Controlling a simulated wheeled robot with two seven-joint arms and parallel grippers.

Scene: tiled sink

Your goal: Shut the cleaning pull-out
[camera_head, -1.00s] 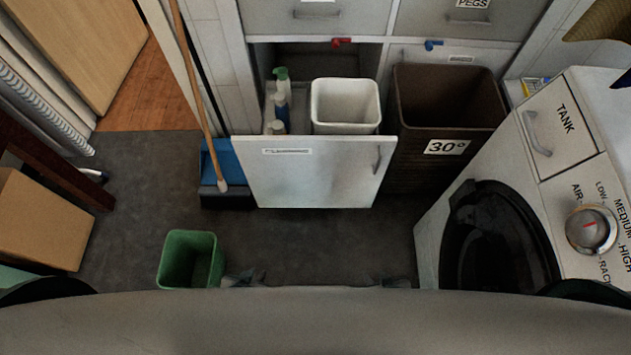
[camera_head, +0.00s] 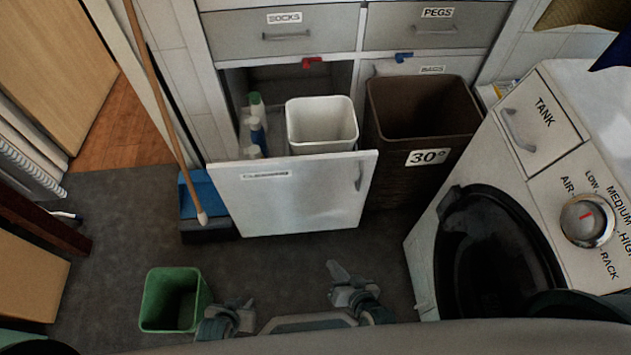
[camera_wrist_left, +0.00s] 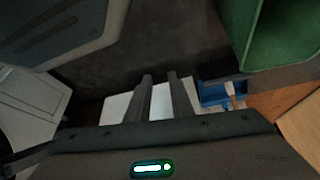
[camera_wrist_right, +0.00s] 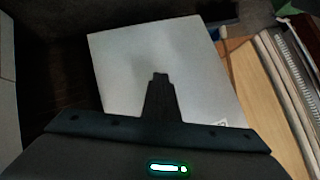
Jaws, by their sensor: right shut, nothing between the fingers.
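The cleaning pull-out (camera_head: 300,200) stands out from the cabinet, its white front panel carrying a label and a vertical handle (camera_head: 358,177) at right. Behind the panel are bottles (camera_head: 256,128) and a white bin (camera_head: 322,122). My right gripper (camera_head: 337,270) is shut and empty, in front of and apart from the panel; in the right wrist view its fingers (camera_wrist_right: 160,78) point toward the panel (camera_wrist_right: 150,50). My left gripper (camera_head: 247,303) is lower left, near the green bin; its fingers (camera_wrist_left: 160,76) are apart with nothing visibly held.
A green bin (camera_head: 174,300) stands on the floor at lower left. A brown hamper (camera_head: 422,150) marked 30° is right of the pull-out. A blue dustpan (camera_head: 200,192) and broom stand at left. A dryer (camera_head: 500,235) fills the right side.

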